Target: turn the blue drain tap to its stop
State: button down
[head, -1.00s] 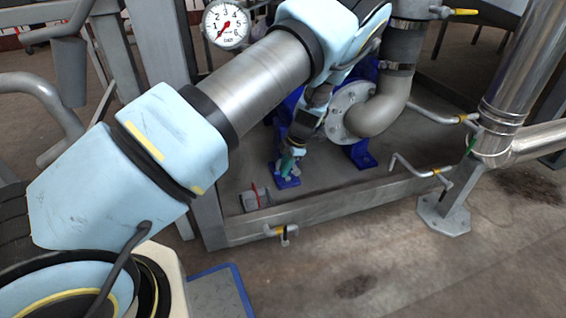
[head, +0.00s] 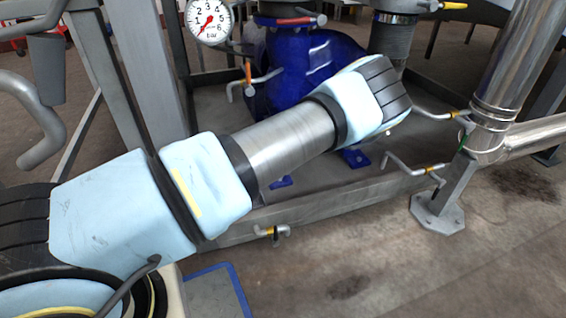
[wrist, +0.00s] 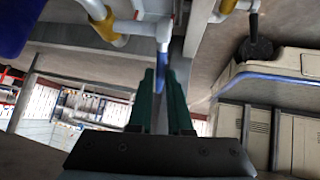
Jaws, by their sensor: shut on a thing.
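In the wrist view my gripper (wrist: 162,74) points at a pale pipe, its two green fingers close together. The blue lever of the drain tap (wrist: 161,65) shows at the fingertips, between them, just below the end of the pale pipe (wrist: 165,32). The fingers are shut on this lever and hide part of it. How far the tap is turned, and where its stop is, I cannot tell. In the head view my arm covers the gripper and the blue tap.
Yellow-banded pipework (wrist: 105,22) is close by at the upper left of the wrist view. In the head view a blue pump (head: 300,65) stands behind my arm inside a grey frame (head: 335,192). Other taps, one orange-handled (head: 248,72), surround it. Open floor (head: 370,265) lies in front.

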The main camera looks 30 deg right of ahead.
dwell(0.3)
jog(key=c, duration=0.8)
grip_release()
jog(key=shift+c, duration=0.2)
jog(key=p+v, duration=0.1)
jog(key=v, duration=0.6)
jog(key=shift+d+p, duration=0.2)
jog(key=shift+p, duration=0.2)
jog(key=shift+r, duration=0.1)
